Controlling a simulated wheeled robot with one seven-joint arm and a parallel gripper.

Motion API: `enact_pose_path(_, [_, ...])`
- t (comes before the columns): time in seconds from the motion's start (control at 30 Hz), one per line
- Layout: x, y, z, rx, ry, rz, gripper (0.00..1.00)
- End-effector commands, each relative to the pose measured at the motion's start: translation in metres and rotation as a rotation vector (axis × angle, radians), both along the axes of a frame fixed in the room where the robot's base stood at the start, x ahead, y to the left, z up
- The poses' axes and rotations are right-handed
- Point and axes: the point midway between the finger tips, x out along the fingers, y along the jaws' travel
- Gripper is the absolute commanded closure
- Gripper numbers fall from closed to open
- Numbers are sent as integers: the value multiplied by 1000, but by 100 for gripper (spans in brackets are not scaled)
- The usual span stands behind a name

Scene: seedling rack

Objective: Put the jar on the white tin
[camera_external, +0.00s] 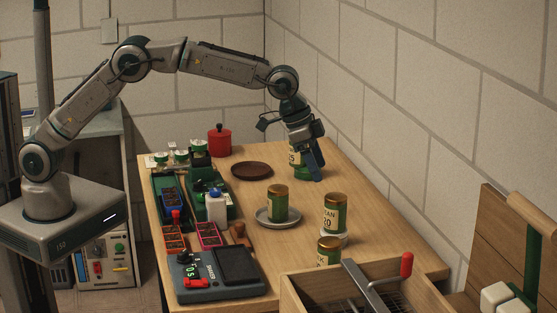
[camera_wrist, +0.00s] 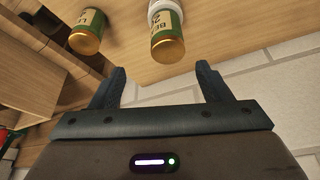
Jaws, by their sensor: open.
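A green jar with a gold lid, labelled "BEAN 20" (camera_external: 335,212), stands upright and appears to rest on a low white round thing, likely the white tin (camera_external: 341,239). In the wrist view the same jar (camera_wrist: 168,42) shows lid first, with the white tin (camera_wrist: 156,10) at its far end. My gripper (camera_external: 315,174) is farther back, near the wall, apart from this jar. In the wrist view its fingers (camera_wrist: 161,68) are open with nothing between them. Another green jar (camera_external: 294,157) stands by my gripper, partly hidden by it.
A similar jar (camera_external: 277,203) stands on a grey saucer (camera_external: 262,219); another jar (camera_external: 328,248) stands behind the wooden crate (camera_external: 295,292). A brown plate (camera_external: 251,170), red canister (camera_external: 219,141) and seedling trays with a scale (camera_external: 205,285) fill the left. The wall bounds the right.

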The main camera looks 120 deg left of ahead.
Motion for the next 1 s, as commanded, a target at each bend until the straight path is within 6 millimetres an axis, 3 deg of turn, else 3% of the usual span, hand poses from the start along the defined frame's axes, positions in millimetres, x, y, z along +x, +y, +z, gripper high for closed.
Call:
enact_pose_path(0.27, [-57, -95, 66, -16, 10, -79, 29])
enact_pose_path(0.5, [-136, -175, 98, -28, 27, -155, 29])
enact_pose_path(0.77, [-240, -245, 104, -32, 49, -241, 29])
enact_pose_path(1.0, [-339, -288, 82, -26, 72, -320, 29])
